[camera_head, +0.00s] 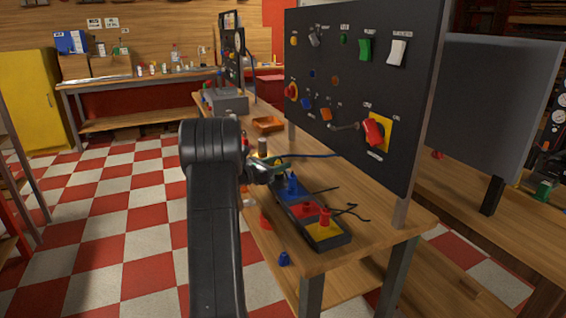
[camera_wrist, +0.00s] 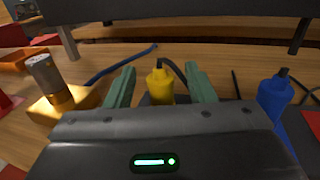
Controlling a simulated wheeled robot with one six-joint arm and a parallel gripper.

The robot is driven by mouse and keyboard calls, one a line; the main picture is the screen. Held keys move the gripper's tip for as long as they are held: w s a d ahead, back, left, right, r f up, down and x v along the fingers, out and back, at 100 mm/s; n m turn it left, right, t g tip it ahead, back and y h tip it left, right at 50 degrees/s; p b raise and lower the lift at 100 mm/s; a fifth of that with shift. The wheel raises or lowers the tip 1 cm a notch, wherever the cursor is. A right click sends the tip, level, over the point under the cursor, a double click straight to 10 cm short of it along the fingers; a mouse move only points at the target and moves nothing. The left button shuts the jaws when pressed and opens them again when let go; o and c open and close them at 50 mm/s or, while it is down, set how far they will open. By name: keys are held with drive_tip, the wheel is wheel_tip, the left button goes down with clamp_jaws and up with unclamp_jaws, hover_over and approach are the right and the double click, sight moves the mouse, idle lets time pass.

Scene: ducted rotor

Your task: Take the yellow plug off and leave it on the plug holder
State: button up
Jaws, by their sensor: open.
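The yellow plug (camera_wrist: 159,84) stands upright with a dark cable from its top in the wrist view. Its lower end is hidden by my gripper's body. My gripper (camera_wrist: 162,83) is open, with one green finger on each side of the plug and a gap showing on both sides. In the head view my gripper (camera_head: 268,171) is at the far end of the black socket strip (camera_head: 287,203) and hides the yellow plug. A grey and brass cylinder on a yellow block (camera_wrist: 45,107) stands to the left; I cannot tell whether it is the plug holder.
A blue plug (camera_wrist: 272,97) stands close to the right of my gripper; it also shows in the head view (camera_head: 292,184). A black panel (camera_head: 350,95) rises behind. An orange tray (camera_head: 267,124) lies farther back.

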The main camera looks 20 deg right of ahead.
drive_tip(key=v, duration=1.1)
